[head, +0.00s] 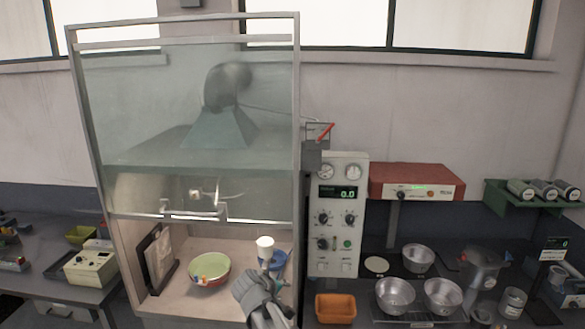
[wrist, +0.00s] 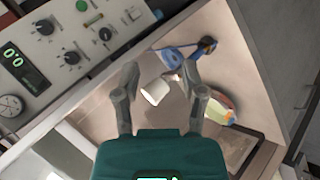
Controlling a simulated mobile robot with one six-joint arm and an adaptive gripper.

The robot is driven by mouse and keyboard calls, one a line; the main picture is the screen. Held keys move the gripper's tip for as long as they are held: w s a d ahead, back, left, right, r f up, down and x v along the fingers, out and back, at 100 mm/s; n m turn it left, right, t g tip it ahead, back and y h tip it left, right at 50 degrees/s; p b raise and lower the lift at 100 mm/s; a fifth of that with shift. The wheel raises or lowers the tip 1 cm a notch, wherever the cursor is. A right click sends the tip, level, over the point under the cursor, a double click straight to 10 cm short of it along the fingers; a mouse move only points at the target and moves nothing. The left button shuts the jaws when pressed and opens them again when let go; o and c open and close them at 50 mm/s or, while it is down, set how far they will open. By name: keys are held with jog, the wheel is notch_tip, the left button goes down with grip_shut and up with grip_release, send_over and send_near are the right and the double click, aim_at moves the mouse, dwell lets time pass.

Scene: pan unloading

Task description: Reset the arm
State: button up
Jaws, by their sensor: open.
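My gripper (wrist: 161,72) is open in the wrist view, its two fingers spread apart. A white cup (wrist: 155,92) shows in the gap between the fingers; I cannot tell how far beyond them it is, and nothing is visibly gripped. In the head view my gripper (head: 258,284) is at the front right of the fume hood opening, with its fingertips hard to make out. The white cup (head: 265,248) shows just above it.
Inside the hood are a green-and-red bowl (head: 209,271), a blue object (head: 278,262) and a dark upright rack (head: 160,262). The raised glass sash (head: 190,120) hangs above. Right stand a control panel (head: 338,235), an orange tray (head: 335,308) and metal bowls (head: 395,296).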

jog(key=s+d+f+m+g+y+b, duration=0.5)
jog(key=s+d+f+m+g+b, duration=0.3)
jog(key=s+d+f+b, duration=0.4)
jog(key=s+d+f, duration=0.5)
jog(key=d+f, duration=0.2)
jog(key=d, duration=0.1)
jog(key=shift+s+d+f, duration=0.2)
jog(key=shift+s+f, duration=0.1)
jog(key=shift+f, duration=0.1)
